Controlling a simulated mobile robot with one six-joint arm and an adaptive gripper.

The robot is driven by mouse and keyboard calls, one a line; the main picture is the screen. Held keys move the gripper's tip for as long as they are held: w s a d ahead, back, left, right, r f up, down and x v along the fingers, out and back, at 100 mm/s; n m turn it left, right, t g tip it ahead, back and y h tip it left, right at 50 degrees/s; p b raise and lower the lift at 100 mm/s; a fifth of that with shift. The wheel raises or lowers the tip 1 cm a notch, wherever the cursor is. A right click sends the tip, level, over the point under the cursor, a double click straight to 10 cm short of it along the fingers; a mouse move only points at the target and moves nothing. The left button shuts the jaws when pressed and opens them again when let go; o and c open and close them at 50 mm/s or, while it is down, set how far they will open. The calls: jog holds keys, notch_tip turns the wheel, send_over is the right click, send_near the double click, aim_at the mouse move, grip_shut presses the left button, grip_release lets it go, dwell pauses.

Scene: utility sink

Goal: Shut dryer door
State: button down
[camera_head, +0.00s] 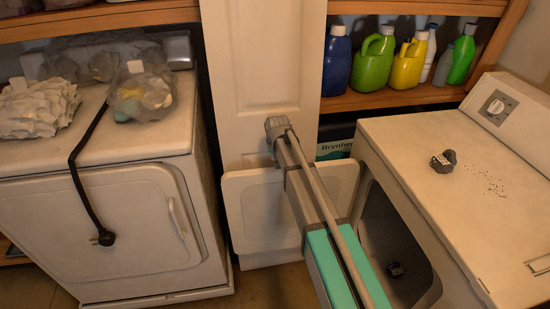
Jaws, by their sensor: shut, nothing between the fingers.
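The white dryer (440,150) stands on the right, its front facing left. Its round-cornered door (250,215) is wide open and stands out to the left from the far side of the dark opening. A small dark object (395,270) lies inside the drum opening. My teal and grey arm rises from the bottom centre and crosses in front of the door, hiding part of it. I cannot tell whether the arm touches the door. No gripper fingers can be made out.
A second white machine (90,225) on the left has its door shut, with a black plug cord (78,180) hanging over it. A white cabinet panel (262,65) stands behind the open door. Bottles (375,60) line a shelf. A dark lump (443,162) lies on the dryer top.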

jog(key=shift+s+d+f, duration=0.15)
jog(key=shift+s, duration=0.45)
jog(key=shift+s+d+f, duration=0.15)
jog(key=shift+s, duration=0.45)
jog(key=shift+s+d+f, duration=0.15)
jog(key=shift+s, duration=0.45)
